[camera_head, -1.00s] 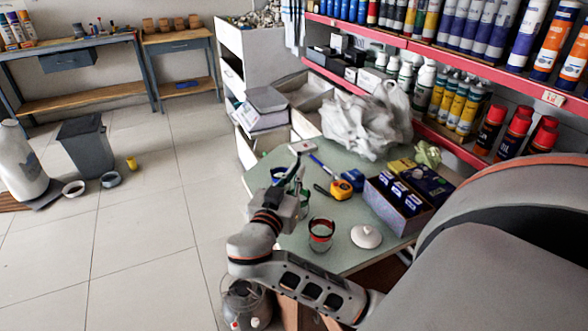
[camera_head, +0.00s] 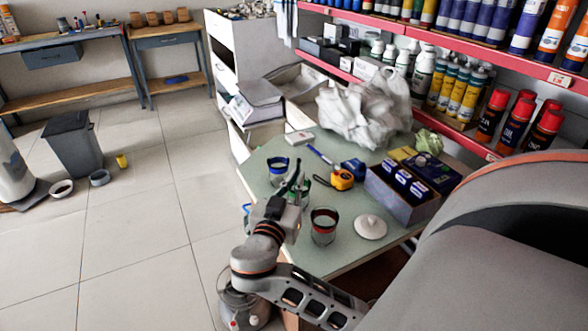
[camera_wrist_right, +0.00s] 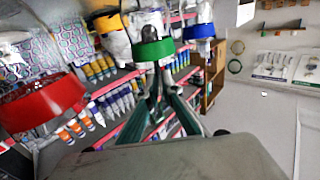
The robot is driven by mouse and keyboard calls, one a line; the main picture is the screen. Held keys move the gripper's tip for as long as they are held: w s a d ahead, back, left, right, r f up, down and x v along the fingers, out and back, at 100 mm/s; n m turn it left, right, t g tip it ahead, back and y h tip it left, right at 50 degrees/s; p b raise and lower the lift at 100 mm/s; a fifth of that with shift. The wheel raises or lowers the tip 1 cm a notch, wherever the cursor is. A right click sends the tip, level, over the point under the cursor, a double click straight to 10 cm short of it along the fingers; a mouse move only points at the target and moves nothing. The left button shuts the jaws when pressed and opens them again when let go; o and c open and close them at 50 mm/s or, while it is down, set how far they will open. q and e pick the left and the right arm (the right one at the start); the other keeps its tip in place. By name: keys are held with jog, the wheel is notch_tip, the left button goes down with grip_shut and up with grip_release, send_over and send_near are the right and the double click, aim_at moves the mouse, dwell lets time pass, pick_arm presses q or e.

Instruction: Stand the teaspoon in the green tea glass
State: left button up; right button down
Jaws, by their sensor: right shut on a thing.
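The green tea glass (camera_wrist_right: 153,49) has a green band. In the wrist view it stands just beyond my right fingertips; in the head view my gripper partly hides it. My right gripper (camera_wrist_right: 157,88) is shut on a thin greyish piece, the teaspoon (camera_wrist_right: 155,82), mostly hidden between the dark fingers. In the head view my right gripper (camera_head: 296,176) is over the near-left part of the table, beside the green glass. I cannot tell whether the spoon is inside the glass or only in line with it. My left gripper is not in view.
A blue-banded glass (camera_head: 278,167) stands behind the gripper and a red-banded glass (camera_head: 323,226) to its right. A white lid (camera_head: 369,227), tape measure (camera_head: 342,180), box of blue packs (camera_head: 402,193) and plastic bag (camera_head: 362,112) share the green table (camera_head: 345,256).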

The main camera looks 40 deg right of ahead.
jog(key=c, duration=2.3)
grip_release()
jog(key=shift+o, duration=0.7)
jog(key=v, duration=1.2)
